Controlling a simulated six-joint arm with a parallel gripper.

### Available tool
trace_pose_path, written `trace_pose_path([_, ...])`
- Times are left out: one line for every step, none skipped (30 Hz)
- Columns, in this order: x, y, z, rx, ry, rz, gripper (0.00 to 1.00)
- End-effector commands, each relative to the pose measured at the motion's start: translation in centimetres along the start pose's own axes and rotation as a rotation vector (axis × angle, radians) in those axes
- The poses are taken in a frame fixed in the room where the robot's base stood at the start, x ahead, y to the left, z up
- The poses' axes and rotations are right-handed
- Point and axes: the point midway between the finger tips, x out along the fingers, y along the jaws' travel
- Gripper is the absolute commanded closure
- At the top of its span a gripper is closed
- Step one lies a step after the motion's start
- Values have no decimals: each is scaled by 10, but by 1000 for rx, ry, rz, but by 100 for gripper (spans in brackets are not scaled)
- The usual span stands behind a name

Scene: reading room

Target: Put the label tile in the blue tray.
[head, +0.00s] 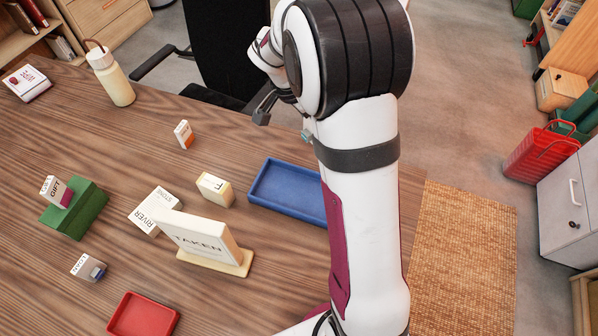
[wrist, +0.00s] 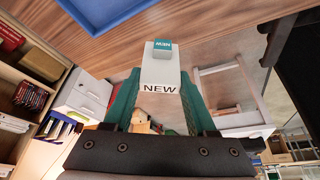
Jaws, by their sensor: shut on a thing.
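My gripper (wrist: 158,88) is shut on a white label tile (wrist: 159,73) marked NEW, with a teal end, in the wrist view. The tile sits between the two teal fingers. The blue tray (head: 285,192) lies on the wooden table in the head view, its right end hidden by my arm. A corner of the blue tray also shows at the top left of the wrist view (wrist: 100,12). The tile is apart from the tray in the wrist view. In the head view I cannot clearly make out the tile.
Left of the tray are a cream tile (head: 214,190), a RIVER STONE tile (head: 154,211) and a TAKEN sign (head: 203,240). A GIFT tile (head: 54,190) rests on a green block (head: 80,214). A red tray (head: 143,316), orange-white tile (head: 184,134) and bottle (head: 113,80) also stand there.

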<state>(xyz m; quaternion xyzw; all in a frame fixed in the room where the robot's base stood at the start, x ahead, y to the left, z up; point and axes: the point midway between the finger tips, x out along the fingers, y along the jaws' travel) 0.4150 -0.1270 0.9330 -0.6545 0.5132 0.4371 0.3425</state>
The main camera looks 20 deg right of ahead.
Motion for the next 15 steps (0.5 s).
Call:
trace_pose_path([0, 22, -4, 108, 1, 46, 100])
trace_pose_path([0, 36, -6, 186, 1, 79, 100])
trace_pose_path([-1, 56, -7, 294, 0, 124, 100])
trace_pose_path([-2, 71, -8, 376, 0, 157, 100])
trace_pose_path([-2, 86, -9, 455, 1, 191, 100])
trace_pose_path([-4, 104, -8, 556, 1, 233, 100])
trace_pose_path([-5, 117, -8, 627, 1, 260, 100])
trace_pose_path([-6, 129, -7, 690, 1, 288, 100])
trace_pose_path([-8, 142, -6, 766, 0, 318, 100])
trace_pose_path([-9, 150, -5, 813, 0, 338, 100])
trace_pose_path([-10, 157, -4, 851, 1, 353, 100])
trace_pose_path([-11, 164, -3, 893, 1, 371, 100])
trace_pose_path([-12, 168, -2, 917, 1, 381, 100])
trace_pose_path([-11, 169, 0, 932, 0, 388, 100])
trace_pose_path([-10, 168, 4, 945, 0, 395, 100])
